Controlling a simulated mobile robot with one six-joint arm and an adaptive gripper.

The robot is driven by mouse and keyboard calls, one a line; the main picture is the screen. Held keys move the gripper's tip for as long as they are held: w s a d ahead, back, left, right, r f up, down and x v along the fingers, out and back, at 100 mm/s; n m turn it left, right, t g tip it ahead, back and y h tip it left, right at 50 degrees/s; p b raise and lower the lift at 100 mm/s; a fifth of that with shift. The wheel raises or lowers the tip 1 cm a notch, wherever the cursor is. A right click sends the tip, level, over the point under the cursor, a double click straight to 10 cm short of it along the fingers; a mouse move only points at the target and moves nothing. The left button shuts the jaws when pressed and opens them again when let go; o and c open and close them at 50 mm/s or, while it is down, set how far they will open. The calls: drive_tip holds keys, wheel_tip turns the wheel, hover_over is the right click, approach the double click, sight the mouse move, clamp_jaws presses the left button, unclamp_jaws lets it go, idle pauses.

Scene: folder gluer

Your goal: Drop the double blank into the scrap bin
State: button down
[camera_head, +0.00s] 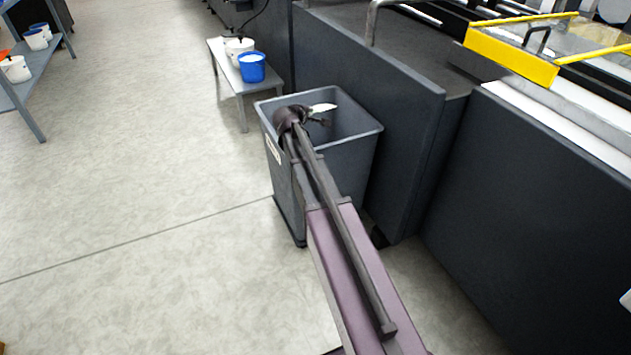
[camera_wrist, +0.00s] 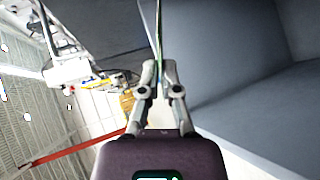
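The grey scrap bin (camera_head: 350,160) stands on the floor against the dark machine panels, with its top open. My gripper (camera_head: 312,115) is over the bin's opening, near the left side of its rim. A small white piece of the double blank (camera_head: 323,107) shows beyond my gripper, above the opening. In the wrist view, my gripper's two fingers (camera_wrist: 158,70) are closed together on the blank (camera_wrist: 158,30), which shows edge-on as a thin strip. Most of the blank is hidden or seen too thin to judge its shape. My arm covers part of the bin's near rim.
A low grey bench (camera_head: 229,72) with a blue pot (camera_head: 252,68) and a white pot stands behind the bin. Dark machine panels (camera_head: 540,200) line the right side. A shelf with pots (camera_head: 32,100) is at far left. The floor left of the bin is clear.

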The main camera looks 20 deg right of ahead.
drive_tip(key=shift+f+b, duration=0.75)
drive_tip(key=shift+f, duration=0.3)
